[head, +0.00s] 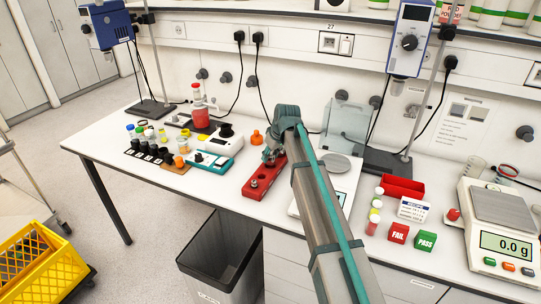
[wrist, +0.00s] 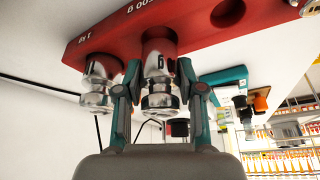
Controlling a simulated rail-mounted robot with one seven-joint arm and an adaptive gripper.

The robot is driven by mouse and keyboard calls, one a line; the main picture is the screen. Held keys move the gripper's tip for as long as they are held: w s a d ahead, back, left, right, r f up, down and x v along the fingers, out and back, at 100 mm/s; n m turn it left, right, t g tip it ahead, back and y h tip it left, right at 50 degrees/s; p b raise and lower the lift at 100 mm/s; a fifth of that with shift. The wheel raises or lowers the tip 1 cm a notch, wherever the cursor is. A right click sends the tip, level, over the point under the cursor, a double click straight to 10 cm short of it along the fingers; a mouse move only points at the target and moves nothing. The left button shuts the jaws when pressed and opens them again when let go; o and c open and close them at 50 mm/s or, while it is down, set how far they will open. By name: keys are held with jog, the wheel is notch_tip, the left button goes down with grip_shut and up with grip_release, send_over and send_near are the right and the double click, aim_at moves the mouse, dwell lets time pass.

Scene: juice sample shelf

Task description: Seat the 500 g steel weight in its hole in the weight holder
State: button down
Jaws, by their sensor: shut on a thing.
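The red weight holder (head: 265,178) lies on the bench in the middle of the head view. In the wrist view it spans the top (wrist: 205,35), with a dark empty hole at its upper right. My gripper (wrist: 160,90) is shut on a steel weight (wrist: 160,72), with one finger on each side of its neck. The weight's body overlaps the holder; I cannot tell whether it sits in a hole or just above it. A second steel weight (wrist: 98,75) stands in the holder to the left. In the head view my gripper (head: 271,158) is over the holder's far end, partly hidden by my arm.
A teal-and-white instrument (head: 213,158) stands left of the holder. A balance with a round pan (head: 337,163) stands to the right, partly behind my arm. A grey bin (head: 222,262) stands below the bench front.

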aim_at(271, 161)
jog(key=shift+f+b, duration=0.35)
jog(key=shift+f, duration=0.85)
dwell(1.0)
jog(key=shift+s+d+f, duration=0.1)
jog(key=shift+s+f, duration=0.1)
jog(key=shift+f, duration=0.1)
dwell(0.5)
jog(key=c, duration=0.6)
grip_release()
jog(key=shift+w, duration=0.1)
